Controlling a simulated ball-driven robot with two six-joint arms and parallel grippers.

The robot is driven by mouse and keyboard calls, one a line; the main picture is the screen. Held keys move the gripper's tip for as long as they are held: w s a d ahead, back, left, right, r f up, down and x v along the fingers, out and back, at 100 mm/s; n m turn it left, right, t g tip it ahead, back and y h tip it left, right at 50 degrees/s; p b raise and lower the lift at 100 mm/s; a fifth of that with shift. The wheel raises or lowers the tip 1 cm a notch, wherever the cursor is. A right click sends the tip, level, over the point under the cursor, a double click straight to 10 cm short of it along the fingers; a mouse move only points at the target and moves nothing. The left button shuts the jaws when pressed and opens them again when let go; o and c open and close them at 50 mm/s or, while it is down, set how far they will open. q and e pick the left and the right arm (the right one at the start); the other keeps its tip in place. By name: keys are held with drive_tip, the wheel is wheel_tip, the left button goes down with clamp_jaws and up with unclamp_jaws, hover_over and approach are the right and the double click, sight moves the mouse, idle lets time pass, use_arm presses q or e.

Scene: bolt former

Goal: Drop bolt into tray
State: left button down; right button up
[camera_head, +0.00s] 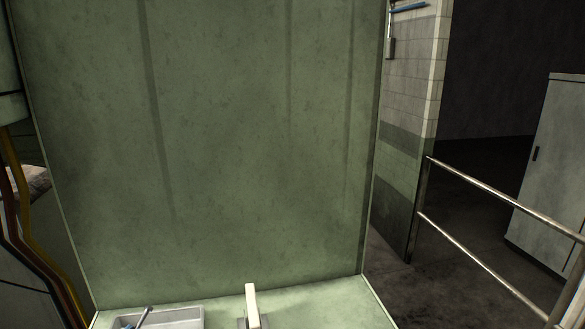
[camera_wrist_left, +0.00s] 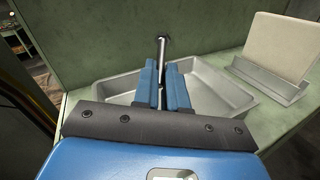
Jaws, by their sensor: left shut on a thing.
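A dark metal bolt (camera_wrist_left: 162,50) stands up between the blue fingers of my left gripper (camera_wrist_left: 161,78), which is shut on it. In the left wrist view the bolt's upper end and part of its shank show; the rest is hidden between the fingers. The grey metal tray (camera_wrist_left: 228,97) lies behind and to both sides of the fingers, and the bolt appears over it. In the head view the tray (camera_head: 182,318) is at the bottom edge, partly cut off. The bolt (camera_head: 143,315) shows there as a thin tilted rod over the tray's left part. My right gripper is not in view.
A pale upright plate in a grey metal holder (camera_wrist_left: 270,80) stands right of the tray on the green ledge (camera_head: 330,302). A tall green panel (camera_head: 230,150) rises behind. Cables (camera_head: 30,240) run at the left; a metal railing (camera_head: 490,200) is at the right.

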use_arm(q)
drive_tip(key=shift+f, duration=0.3)
drive_tip(key=shift+s+a+r, duration=0.1)
drive_tip(key=shift+s+r, duration=0.05)
drive_tip(key=shift+s, duration=0.4)
drive_tip(key=c, duration=1.1)
unclamp_jaws()
drive_tip(key=shift+w, duration=0.3)
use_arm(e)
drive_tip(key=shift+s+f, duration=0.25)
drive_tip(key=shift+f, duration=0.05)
use_arm(q)
drive_tip(key=shift+s, duration=0.1)
drive_tip(key=s+a+b, duration=0.2)
drive_tip(key=s+b, duration=0.2)
drive_tip(key=s, duration=0.6)
drive_tip(key=shift+s+b, duration=0.2)
drive_tip(key=shift+b, duration=0.1)
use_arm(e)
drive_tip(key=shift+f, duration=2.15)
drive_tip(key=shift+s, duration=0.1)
use_arm(q)
drive_tip(key=shift+d, duration=0.1)
